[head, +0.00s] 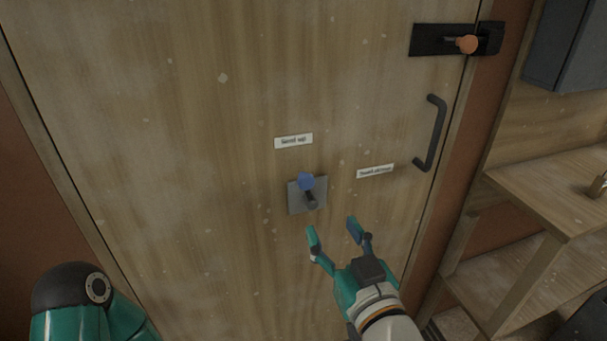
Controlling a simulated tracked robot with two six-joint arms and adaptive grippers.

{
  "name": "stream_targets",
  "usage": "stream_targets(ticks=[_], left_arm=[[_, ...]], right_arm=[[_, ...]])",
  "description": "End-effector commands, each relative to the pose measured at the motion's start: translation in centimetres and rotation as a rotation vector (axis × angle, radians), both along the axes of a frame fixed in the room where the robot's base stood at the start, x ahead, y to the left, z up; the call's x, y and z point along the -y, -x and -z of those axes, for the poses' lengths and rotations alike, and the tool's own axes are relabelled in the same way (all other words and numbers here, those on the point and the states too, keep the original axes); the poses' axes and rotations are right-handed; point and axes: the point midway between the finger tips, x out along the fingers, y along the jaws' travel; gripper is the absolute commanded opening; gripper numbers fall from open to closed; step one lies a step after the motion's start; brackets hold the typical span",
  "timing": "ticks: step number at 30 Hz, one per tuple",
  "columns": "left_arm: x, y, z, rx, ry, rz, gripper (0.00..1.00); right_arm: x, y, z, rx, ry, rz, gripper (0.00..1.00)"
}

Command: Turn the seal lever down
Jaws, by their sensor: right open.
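The seal lever (307,183) sits on a small grey square plate (294,202) on the wooden door (210,170). Its blue knob is at the top of the plate, with a dark stub just below it. My right gripper (332,226) is open and empty, just below and to the right of the lever, apart from it in the picture. Part of my left arm shows at the lower left, but its gripper is out of view.
Small labels sit above the plate (293,141) and to its right (375,171). A dark door handle (435,134) and a black bolt with an orange knob (467,44) are at the door's right side. A wooden shelf unit (555,185) stands at the far right.

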Motion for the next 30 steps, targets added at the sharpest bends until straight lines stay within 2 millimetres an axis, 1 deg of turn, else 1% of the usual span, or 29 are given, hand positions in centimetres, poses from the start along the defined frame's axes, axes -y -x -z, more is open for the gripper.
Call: stream_targets(ticks=[1,9,10,11,15,21,25,30], left_arm=[[0.0,0.0,-1.7,0.000,0.000,0.000,0.40],[0.0,0.0,-6.0,0.000,0.000,0.000,0.40],[0.0,0.0,-5.4,0.001,0.000,0.000,0.40],[0.0,0.0,-5.3,0.000,0.000,0.000,0.40],[0.0,0.0,-5.8,-0.001,0.000,0.000,0.40],[0.0,0.0,-6.5,0.000,0.000,0.000,0.40],[0.0,0.0,-6.8,0.000,0.000,0.000,0.40],[0.0,0.0,-6.9,0.000,0.000,0.000,0.40]], right_arm=[[-0.2,-0.6,-0.5,-0.009,0.003,-0.002,0.59],[-1.1,-3.3,-0.5,-0.008,0.001,-0.002,0.59],[-1.3,-4.1,-0.1,-0.004,-0.002,-0.001,0.59],[-1.5,-4.8,0.0,-0.002,-0.003,0.000,0.59],[-2.5,-7.7,0.0,-0.002,-0.003,-0.001,0.59],[-3.6,-11.3,0.0,-0.003,-0.002,-0.001,0.59],[-4.1,-12.7,0.0,-0.003,-0.002,-0.002,0.59],[-4.4,-13.6,0.1,-0.003,-0.002,-0.002,0.59]])
